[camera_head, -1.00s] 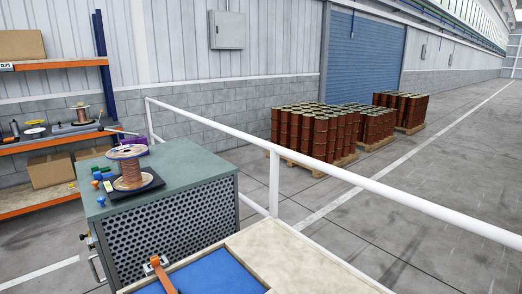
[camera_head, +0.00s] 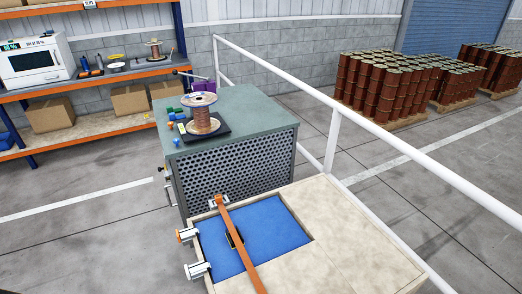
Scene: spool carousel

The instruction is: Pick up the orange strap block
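A long orange strap (camera_head: 240,249) lies across the blue recessed mat (camera_head: 277,226) of the pale bench, running from the mat's back edge toward the bottom of the head view. A silver fitting (camera_head: 217,201) sits at its far end. A small black and yellow piece (camera_head: 231,241) is beside or under the strap's middle; I cannot tell which. Small coloured pieces, too small to make out well, lie by the spool on the green cabinet. I cannot tell for sure which piece is the orange strap block. Neither of my grippers is in view.
Two white fittings (camera_head: 198,270) stick out from the bench's left side. A copper-wound spool (camera_head: 202,122) stands on a black base on the green cabinet (camera_head: 240,106). A white railing (camera_head: 400,159) runs behind the bench. Shelves stand at the left; barrels (camera_head: 374,89) at the back right.

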